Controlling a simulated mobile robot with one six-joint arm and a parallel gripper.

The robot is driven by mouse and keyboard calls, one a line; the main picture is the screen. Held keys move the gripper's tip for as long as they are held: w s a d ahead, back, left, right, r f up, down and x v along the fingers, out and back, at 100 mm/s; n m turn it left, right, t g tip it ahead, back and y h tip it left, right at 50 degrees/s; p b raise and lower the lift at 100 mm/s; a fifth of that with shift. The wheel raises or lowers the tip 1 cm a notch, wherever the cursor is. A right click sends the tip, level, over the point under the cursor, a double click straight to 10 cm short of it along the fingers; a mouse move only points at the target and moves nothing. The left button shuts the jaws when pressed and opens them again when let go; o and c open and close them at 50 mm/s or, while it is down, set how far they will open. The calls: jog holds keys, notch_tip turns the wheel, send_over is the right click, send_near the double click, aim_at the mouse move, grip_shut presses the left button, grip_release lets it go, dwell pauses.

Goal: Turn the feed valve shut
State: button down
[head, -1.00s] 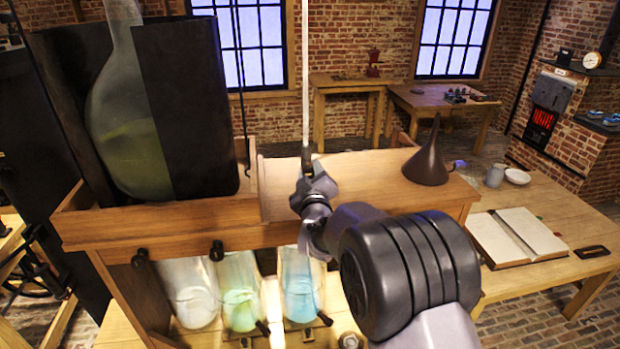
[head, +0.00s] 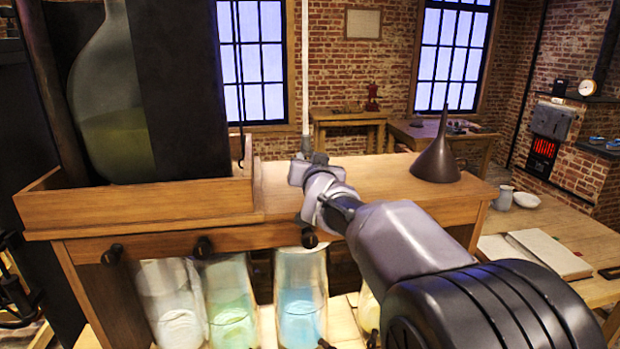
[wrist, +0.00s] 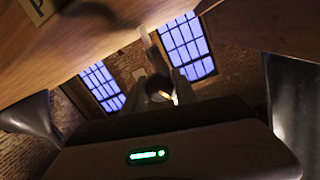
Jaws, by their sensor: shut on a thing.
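My gripper (head: 308,162) is just above the wooden bench's top shelf (head: 375,175). It is shut at the lower end of a long pale upright rod (head: 305,75) that runs out of the top of the head view. In the wrist view the fingers (wrist: 162,85) close around a dark round piece (wrist: 158,88). Black knobs, possibly valves, sit along the bench front: a left knob (head: 112,253), a middle knob (head: 203,246) and a right knob (head: 309,238) just below my wrist. My gripper is apart from them. No label shows which is the feed valve.
A large flask (head: 112,100) with yellowish liquid stands at the left beside a dark panel (head: 180,95). Glass jars (head: 300,290) stand below the shelf. A dark funnel (head: 437,155) stands on the shelf's right.

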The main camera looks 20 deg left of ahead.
jog(key=m+b, duration=0.3)
jog(key=shift+f, duration=0.2)
jog(key=shift+r+m+g+y+b, duration=0.15)
jog(key=shift+m+g+y+b, duration=0.15)
jog(key=shift+m+b, duration=1)
jog(key=shift+m, duration=0.3)
jog(key=c, duration=1)
grip_release()
jog(key=shift+o, duration=0.2)
